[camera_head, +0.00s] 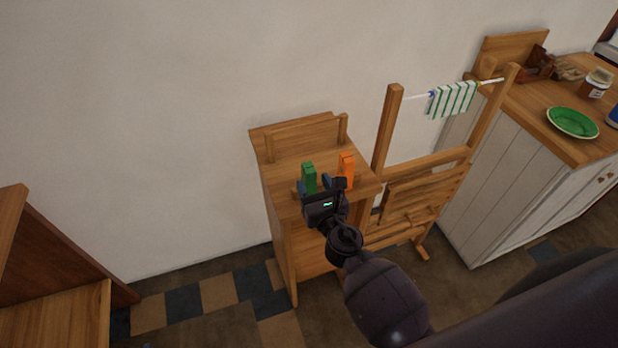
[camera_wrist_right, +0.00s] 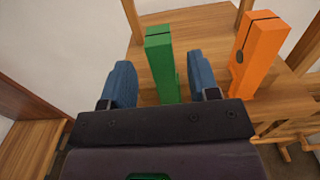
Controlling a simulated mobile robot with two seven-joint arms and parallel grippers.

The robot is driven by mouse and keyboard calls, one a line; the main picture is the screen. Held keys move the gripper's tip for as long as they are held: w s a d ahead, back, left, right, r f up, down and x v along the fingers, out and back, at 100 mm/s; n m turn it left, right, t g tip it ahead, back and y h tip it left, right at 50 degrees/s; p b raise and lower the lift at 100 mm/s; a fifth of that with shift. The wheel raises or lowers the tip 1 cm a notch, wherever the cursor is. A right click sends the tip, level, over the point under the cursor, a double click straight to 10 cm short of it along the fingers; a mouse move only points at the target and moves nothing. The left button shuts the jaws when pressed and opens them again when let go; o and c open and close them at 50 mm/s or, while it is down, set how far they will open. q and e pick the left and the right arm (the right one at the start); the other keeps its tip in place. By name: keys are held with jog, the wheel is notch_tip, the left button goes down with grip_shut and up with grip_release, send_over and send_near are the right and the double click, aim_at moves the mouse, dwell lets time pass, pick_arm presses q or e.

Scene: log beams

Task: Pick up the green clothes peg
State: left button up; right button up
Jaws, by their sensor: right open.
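The green clothes peg (camera_head: 309,177) stands upright on top of a small wooden cabinet, left of an orange peg. In the right wrist view the green peg (camera_wrist_right: 162,62) rises between the two blue fingers of my right gripper (camera_wrist_right: 160,85), nearer the right finger. Gaps show on both sides of it, a wider one on the left. My right gripper (camera_head: 327,183) is open in the head view, in front of the pegs, and hides the lower part of the green peg. My left gripper is out of view.
The orange peg (camera_head: 346,170) stands close to the right of the gripper, also in the wrist view (camera_wrist_right: 257,52). A wooden drying rack (camera_head: 388,130) with a striped cloth (camera_head: 452,100) is to the right. Beyond it stands a counter with a green plate (camera_head: 572,122).

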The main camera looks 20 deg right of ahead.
aim_at(311, 179)
jog(key=w, duration=0.4)
jog(key=shift+f, duration=0.2)
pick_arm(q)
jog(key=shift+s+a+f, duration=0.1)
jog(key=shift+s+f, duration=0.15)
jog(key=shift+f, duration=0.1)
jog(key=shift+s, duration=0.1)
